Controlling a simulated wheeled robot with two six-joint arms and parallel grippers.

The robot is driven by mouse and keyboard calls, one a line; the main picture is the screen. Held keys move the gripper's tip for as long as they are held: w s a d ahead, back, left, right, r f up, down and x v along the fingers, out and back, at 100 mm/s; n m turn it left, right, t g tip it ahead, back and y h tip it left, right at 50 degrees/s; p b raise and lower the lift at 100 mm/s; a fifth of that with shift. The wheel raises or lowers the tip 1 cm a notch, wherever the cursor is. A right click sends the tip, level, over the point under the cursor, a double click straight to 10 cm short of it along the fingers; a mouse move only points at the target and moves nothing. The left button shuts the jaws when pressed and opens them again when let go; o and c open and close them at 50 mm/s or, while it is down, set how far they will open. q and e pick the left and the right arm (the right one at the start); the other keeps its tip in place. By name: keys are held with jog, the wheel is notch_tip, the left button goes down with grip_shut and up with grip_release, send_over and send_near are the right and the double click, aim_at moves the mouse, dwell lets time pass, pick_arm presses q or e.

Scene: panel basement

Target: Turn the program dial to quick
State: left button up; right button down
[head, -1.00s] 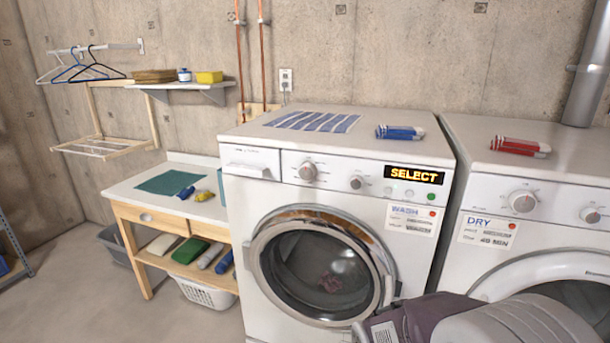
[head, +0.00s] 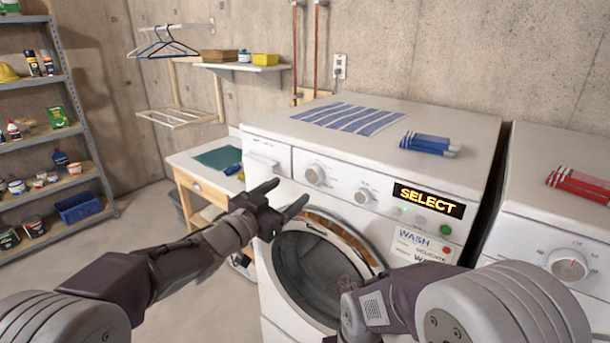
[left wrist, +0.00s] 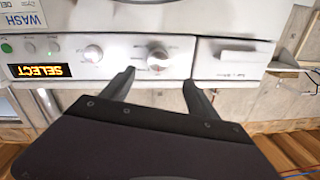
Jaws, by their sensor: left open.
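The white washer (head: 290,260) has a large round dial (head: 314,175) on the left of its panel and a smaller knob (head: 363,196) to its right. The display (head: 428,201) reads SELECT. My left gripper (head: 291,191) is open and empty in front of the panel, just left of and below the large dial. In the left wrist view, which is upside down, the large dial (left wrist: 158,58) shows between and beyond the two fingertips (left wrist: 159,76), apparently not touched. The dial's marks are too small to read. My right arm shows at lower right, its gripper out of sight.
A dryer (head: 560,230) stands to the right with red cloths (head: 582,185) on top. Blue cloths (head: 430,144) and a striped cloth (head: 348,118) lie on the washer. A wooden table (head: 190,180) is at left, shelving (head: 75,130) farther left. The detergent drawer (head: 265,153) is shut.

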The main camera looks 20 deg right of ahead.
aim_at(312, 176)
pick_arm(q)
jog(key=p+x, duration=0.1)
jog(key=x, duration=0.3)
jog(key=p+x, duration=0.1)
jog(key=x, duration=0.3)
jog(key=shift+d+p, duration=0.3)
jog(key=shift+d, duration=0.15)
jog(key=shift+w, duration=0.3)
jog(key=shift+d, duration=0.15)
